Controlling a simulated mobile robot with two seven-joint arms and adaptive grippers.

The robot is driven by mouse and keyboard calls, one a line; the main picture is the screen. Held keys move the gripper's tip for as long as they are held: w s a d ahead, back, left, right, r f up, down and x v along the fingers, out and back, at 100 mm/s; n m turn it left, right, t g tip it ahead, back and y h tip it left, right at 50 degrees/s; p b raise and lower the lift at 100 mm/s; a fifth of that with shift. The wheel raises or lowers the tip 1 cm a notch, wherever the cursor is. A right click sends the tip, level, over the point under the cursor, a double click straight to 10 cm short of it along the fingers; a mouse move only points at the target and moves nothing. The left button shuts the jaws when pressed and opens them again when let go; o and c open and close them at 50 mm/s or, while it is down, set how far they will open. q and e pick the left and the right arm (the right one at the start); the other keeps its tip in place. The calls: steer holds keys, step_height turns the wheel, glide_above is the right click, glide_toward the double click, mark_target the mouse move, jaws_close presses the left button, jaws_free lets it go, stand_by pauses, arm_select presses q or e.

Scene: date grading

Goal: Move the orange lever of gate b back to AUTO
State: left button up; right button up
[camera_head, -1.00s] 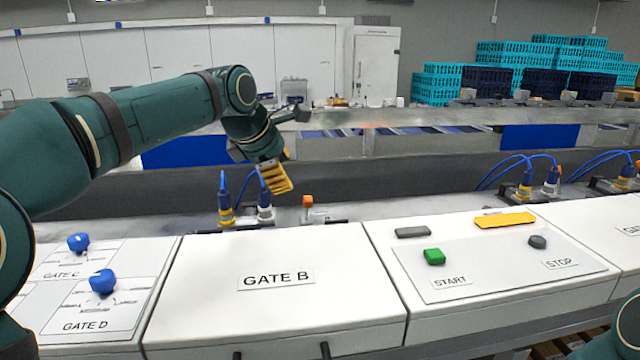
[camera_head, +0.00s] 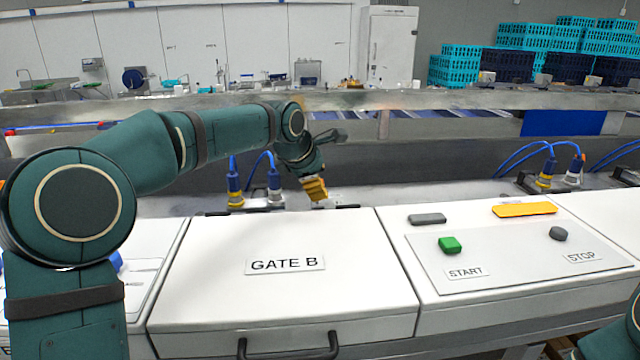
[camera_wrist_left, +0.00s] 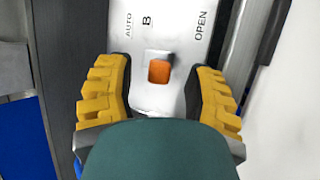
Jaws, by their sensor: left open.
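The orange lever (camera_wrist_left: 159,71) of gate b shows in the left wrist view as a small orange square knob on a metal plate (camera_wrist_left: 172,30) marked AUTO, B and OPEN. It stands between the two yellow fingers of my left gripper (camera_wrist_left: 158,98), apart from both. The AUTO label is left of the lever and the OPEN label right of it. In the head view my left gripper (camera_head: 315,190) points down behind the GATE B box and hides the lever. My left gripper is open. My right gripper is not in view.
The white GATE B box (camera_head: 215,290) stands in front, with a dark handle. To its right is a panel with a green START button (camera_head: 449,245) and a grey STOP button (camera_head: 558,233). Blue-cabled connectors (camera_head: 235,190) stand just left of my left gripper.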

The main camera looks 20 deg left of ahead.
arm_select(q)
steer(key=shift+x, duration=0.85)
steer(key=shift+r, duration=0.1)
jaws_close()
